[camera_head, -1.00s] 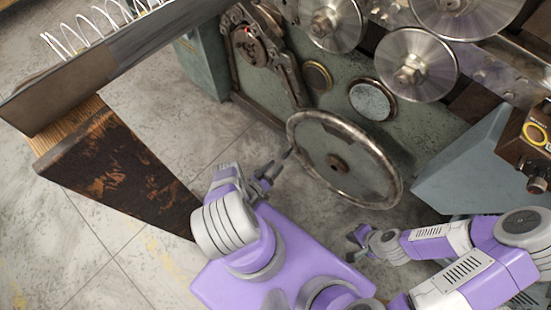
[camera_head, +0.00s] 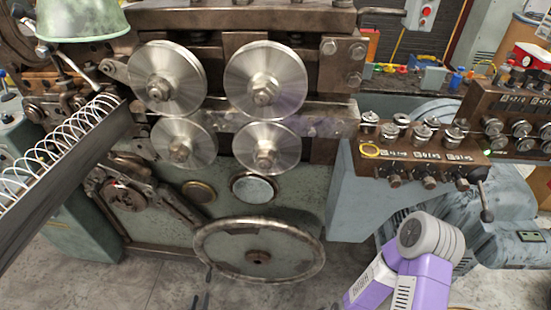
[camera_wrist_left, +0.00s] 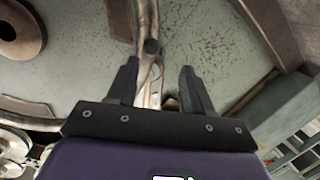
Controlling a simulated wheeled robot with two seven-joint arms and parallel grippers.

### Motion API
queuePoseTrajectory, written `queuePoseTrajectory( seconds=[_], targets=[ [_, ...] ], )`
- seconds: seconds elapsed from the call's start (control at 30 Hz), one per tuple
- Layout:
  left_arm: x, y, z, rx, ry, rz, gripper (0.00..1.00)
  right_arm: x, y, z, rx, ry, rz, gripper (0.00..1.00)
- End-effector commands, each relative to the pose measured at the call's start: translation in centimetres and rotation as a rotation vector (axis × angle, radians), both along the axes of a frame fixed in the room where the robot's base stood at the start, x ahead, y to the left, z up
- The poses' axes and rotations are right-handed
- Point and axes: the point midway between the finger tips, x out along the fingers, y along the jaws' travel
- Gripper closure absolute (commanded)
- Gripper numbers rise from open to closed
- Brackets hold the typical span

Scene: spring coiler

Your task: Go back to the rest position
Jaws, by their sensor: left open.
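My left gripper (camera_head: 203,288) just shows at the bottom of the head view, below the left side of the handwheel (camera_head: 258,250). In the left wrist view its two dark fingers (camera_wrist_left: 158,82) are spread with nothing held between them. The handwheel's metal rim (camera_wrist_left: 148,25) and a small dark round knob (camera_wrist_left: 151,46) appear beyond the fingertips, and the gap to them is hard to judge. My right arm (camera_head: 415,265) is bent at the lower right of the head view. Its gripper is out of view.
The coiler's green body and steel rollers (camera_head: 262,92) stand ahead. A spring (camera_head: 60,145) lies along a dark sloping chute (camera_head: 75,175) at the left. A control box (camera_head: 420,150) with several knobs juts out at the right. Grey floor (camera_head: 150,280) shows at the lower left.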

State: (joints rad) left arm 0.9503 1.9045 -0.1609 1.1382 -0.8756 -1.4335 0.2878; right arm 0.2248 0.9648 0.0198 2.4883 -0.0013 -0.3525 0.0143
Motion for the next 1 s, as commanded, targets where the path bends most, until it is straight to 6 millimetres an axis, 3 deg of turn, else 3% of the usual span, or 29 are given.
queuePoseTrajectory(
  seconds=[0.17, 0.27, 0.37, 0.47, 0.57, 0.73, 0.9, 1.0],
  targets=[
    [2.8, -1.0, 2.7, -0.014, 0.177, 0.002, 0.49, -0.1, 0.0, 1.5, 0.001, 0.003, 0.001, 1.0],
    [4.0, -2.8, 5.0, -0.032, 0.313, -0.011, 0.49, -0.1, 0.0, 2.4, 0.001, 0.003, 0.001, 1.0],
    [4.2, -5.6, 7.9, -0.053, 0.468, -0.043, 0.49, -0.1, 0.0, 3.3, 0.0, 0.002, 0.001, 1.0],
    [3.1, -9.0, 11.2, -0.075, 0.626, -0.091, 0.49, -0.1, 0.0, 4.2, 0.0, 0.002, 0.001, 1.0],
    [0.6, -12.8, 15.1, -0.094, 0.786, -0.158, 0.49, -0.1, 0.0, 5.1, 0.001, 0.003, 0.001, 1.0],
    [-5.9, -18.7, 22.3, -0.113, 1.042, -0.287, 0.49, -0.1, 0.0, 6.4, 0.001, 0.003, 0.001, 1.0],
    [-11.7, -21.6, 27.0, -0.115, 1.209, -0.378, 0.49, -0.1, 0.0, 7.1, 0.001, 0.003, 0.001, 1.0],
    [-13.4, -22.2, 28.2, -0.115, 1.255, -0.403, 0.49, -0.1, 0.0, 7.2, 0.001, 0.003, 0.001, 1.0]
  ],
)
